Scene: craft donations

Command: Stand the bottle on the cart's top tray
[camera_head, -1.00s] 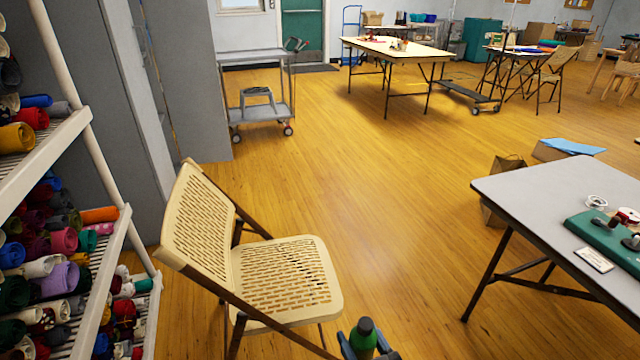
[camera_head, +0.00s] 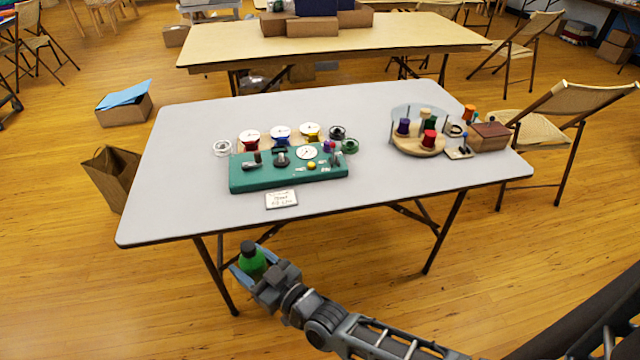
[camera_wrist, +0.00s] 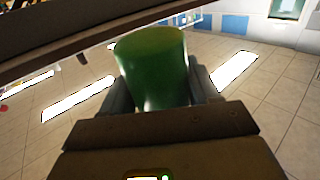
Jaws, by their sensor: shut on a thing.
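The green bottle (camera_head: 252,263) with a dark cap is held upright, or close to it, in my gripper (camera_head: 254,268). It is in front of the grey table's near edge, low in the head view. In the wrist view the bottle's green body (camera_wrist: 153,72) fills the space between the two fingers of my gripper (camera_wrist: 160,88), which touch its sides. The cart is not in view now; the head view of a second ago shows it as a grey two-tier cart at the upper left, with items on it.
The grey table (camera_head: 190,215) is close beyond my gripper, bearing a green board (camera_head: 290,172), spools and a round wooden tray (camera_head: 418,146). A paper bag (camera_head: 112,175) and a box (camera_head: 125,108) stand left of it. Folding chairs (camera_head: 560,105) are at right. Floor at left is open.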

